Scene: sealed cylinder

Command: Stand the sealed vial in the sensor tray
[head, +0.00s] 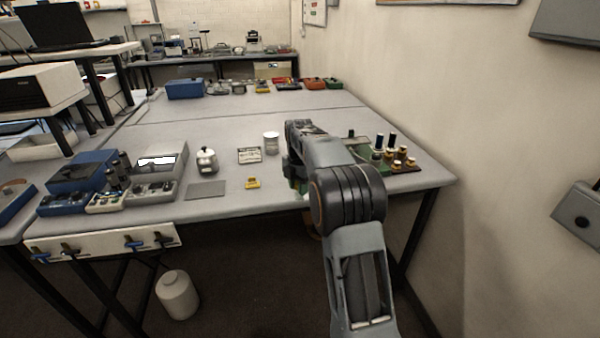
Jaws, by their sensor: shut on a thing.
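My arm reaches over the front right of the table, and its wrist and elbow hide the place where my gripper is. I cannot see the fingers or what is between them. A small green and white patch shows just under the wrist at the table's front edge, too covered to name. No sealed vial or sensor tray can be told for sure. A white cylinder (271,143) stands upright left of the wrist. Dark-capped bottles (391,143) stand at the right, beside a green board (362,150) partly behind my arm.
A silver-grey jar (207,161), a flat grey plate (206,190), a small yellow block (253,183) and a dark-and-white panel (249,155) lie left of my arm. Blue and grey instruments (85,170) crowd the left. The table's middle (230,121) is clear. A wall borders the right.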

